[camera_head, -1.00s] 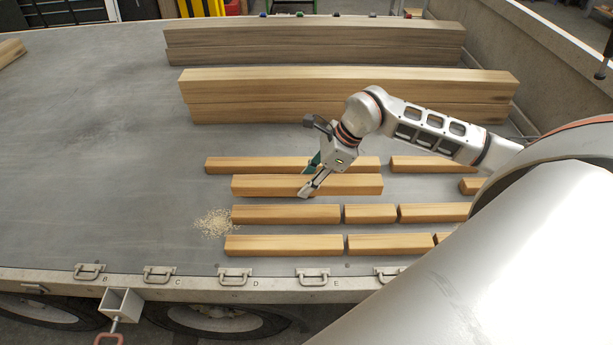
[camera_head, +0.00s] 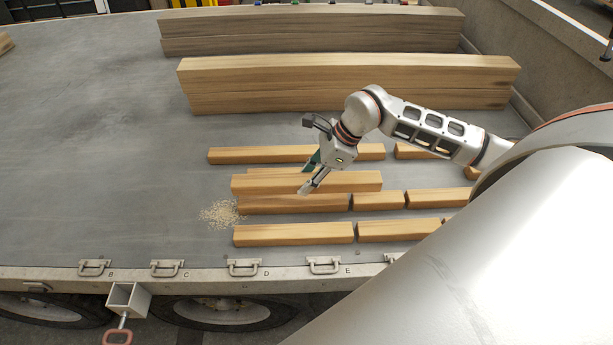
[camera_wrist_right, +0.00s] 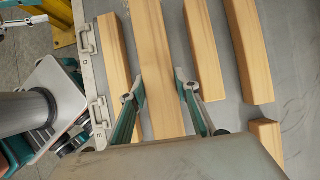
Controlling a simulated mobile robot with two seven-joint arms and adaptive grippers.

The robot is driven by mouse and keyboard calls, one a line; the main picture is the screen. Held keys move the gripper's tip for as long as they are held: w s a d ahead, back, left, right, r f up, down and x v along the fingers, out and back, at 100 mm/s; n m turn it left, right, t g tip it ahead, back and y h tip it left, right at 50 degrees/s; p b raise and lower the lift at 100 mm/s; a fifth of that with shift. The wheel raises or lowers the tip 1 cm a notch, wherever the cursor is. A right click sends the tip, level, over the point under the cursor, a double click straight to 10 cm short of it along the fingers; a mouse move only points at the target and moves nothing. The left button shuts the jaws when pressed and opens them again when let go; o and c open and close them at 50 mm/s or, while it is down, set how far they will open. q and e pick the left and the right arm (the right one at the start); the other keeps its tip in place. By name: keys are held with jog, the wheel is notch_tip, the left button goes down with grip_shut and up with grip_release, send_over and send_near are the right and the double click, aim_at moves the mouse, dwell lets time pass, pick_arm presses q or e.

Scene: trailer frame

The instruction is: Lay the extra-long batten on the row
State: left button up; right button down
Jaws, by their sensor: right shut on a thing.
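My right gripper (camera_head: 311,180) is shut on a pale wooden batten (camera_head: 345,181), the extra-long one as far as I can tell. The batten (camera_wrist_right: 153,40) also runs lengthwise between the fingers (camera_wrist_right: 160,84) in the right wrist view. It lies level, parallel to the rows, and overlaps the row pieces behind and in front of it in the head view. Its exact height above them is unclear. The rows hold a long back batten (camera_head: 260,155), a front-middle batten (camera_head: 300,204) and a nearest batten (camera_head: 290,234). My left gripper is not in view.
Two stacks of long beams, a nearer one (camera_head: 340,75) and a farther one (camera_head: 310,28), stand behind the rows. Sawdust (camera_head: 218,214) lies at the rows' left end. The deck (camera_head: 90,170) is clear to the left. Handles (camera_head: 245,267) line the near edge.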

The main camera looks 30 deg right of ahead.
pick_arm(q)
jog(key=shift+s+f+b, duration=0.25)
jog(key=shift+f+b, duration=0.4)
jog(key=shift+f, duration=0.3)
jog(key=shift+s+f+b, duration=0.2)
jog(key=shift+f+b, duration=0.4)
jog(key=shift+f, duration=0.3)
pick_arm(e)
jog(key=shift+f, duration=2.2)
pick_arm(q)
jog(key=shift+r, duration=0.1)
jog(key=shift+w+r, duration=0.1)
pick_arm(e)
jog(key=c, duration=1.4)
grip_release()
jog(key=shift+c, duration=0.2)
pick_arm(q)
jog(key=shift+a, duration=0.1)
pick_arm(e)
jog(key=v, duration=1.2)
jog(key=shift+s, duration=0.1)
